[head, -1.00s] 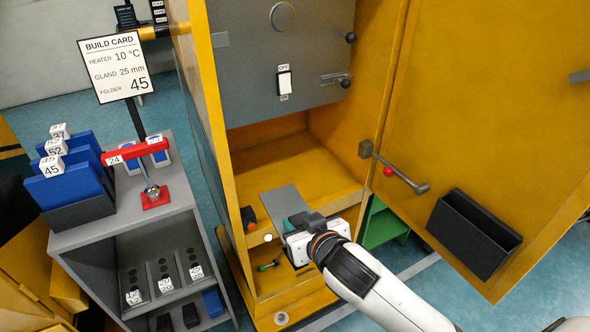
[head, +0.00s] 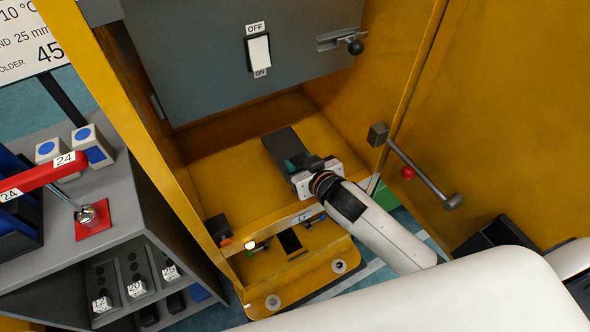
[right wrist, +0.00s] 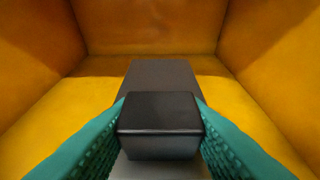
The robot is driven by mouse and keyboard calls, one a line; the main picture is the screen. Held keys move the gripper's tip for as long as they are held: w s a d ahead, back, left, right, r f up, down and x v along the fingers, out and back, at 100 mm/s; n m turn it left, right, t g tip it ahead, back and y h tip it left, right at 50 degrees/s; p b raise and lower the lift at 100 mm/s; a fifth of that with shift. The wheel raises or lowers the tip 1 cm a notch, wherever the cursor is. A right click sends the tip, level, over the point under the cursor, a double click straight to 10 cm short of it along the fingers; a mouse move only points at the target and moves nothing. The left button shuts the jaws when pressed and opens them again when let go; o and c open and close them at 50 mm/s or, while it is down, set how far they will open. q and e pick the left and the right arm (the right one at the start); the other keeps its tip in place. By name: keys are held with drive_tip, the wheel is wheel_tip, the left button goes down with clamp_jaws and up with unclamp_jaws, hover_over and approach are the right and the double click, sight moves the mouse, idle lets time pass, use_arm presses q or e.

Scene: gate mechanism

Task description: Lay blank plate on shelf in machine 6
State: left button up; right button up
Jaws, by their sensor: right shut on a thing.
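The blank plate (head: 283,145) is a flat dark grey plate with a block-shaped grip at its near end. My right gripper (head: 300,167) is shut on that grip, with the plate pointing into the yellow machine over its shelf (head: 235,172). In the right wrist view the teal fingers press both sides of the dark block (right wrist: 160,125), and the plate (right wrist: 160,73) extends beyond it between the yellow walls. I cannot tell whether the plate touches the shelf. My left gripper is not in view.
A grey panel with an OFF/ON switch (head: 259,52) hangs above the shelf. A rod latch with a red ball (head: 407,173) juts out at the right by the open door (head: 510,110). A grey side cabinet (head: 110,215) with a red lever (head: 40,177) stands at the left.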

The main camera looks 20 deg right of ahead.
drive_tip(key=shift+f+b, duration=0.45)
drive_tip(key=shift+f, duration=2.85)
drive_tip(key=shift+f, duration=0.15)
drive_tip(key=o, duration=1.3)
